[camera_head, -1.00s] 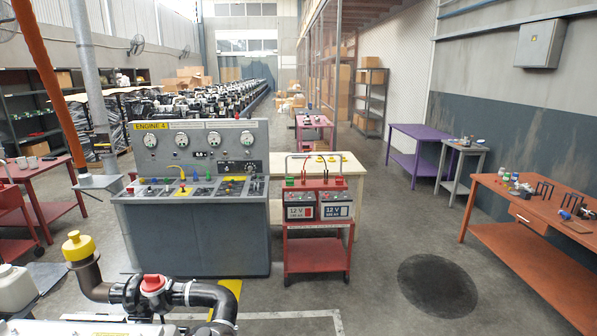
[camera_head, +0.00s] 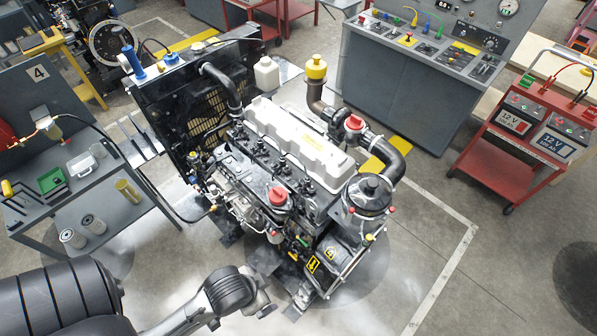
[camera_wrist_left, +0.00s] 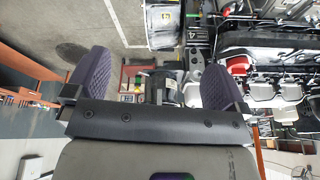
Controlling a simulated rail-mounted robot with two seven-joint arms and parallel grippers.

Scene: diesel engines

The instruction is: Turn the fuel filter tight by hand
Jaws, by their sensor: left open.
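The diesel engine (camera_head: 290,170) stands in the middle of the head view, with a white top cover and red caps. I cannot clearly pick out a fuel filter fitted on it; its lower side is crowded with small parts. My left arm comes in from the bottom left, in front of the engine. In the left wrist view my left gripper (camera_wrist_left: 153,80) is open, its purple padded fingers wide apart. A dark cylindrical part (camera_wrist_left: 164,87) shows beyond the gap, apparently not gripped. My right gripper is not in view.
The grey bench (camera_head: 105,205) at left holds a green tray (camera_head: 52,180) and a yellowish cup. A radiator (camera_head: 205,125) adjoins the engine. The control console (camera_head: 410,85) and red battery cart (camera_head: 515,145) stand behind at right. Floor at front right is clear.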

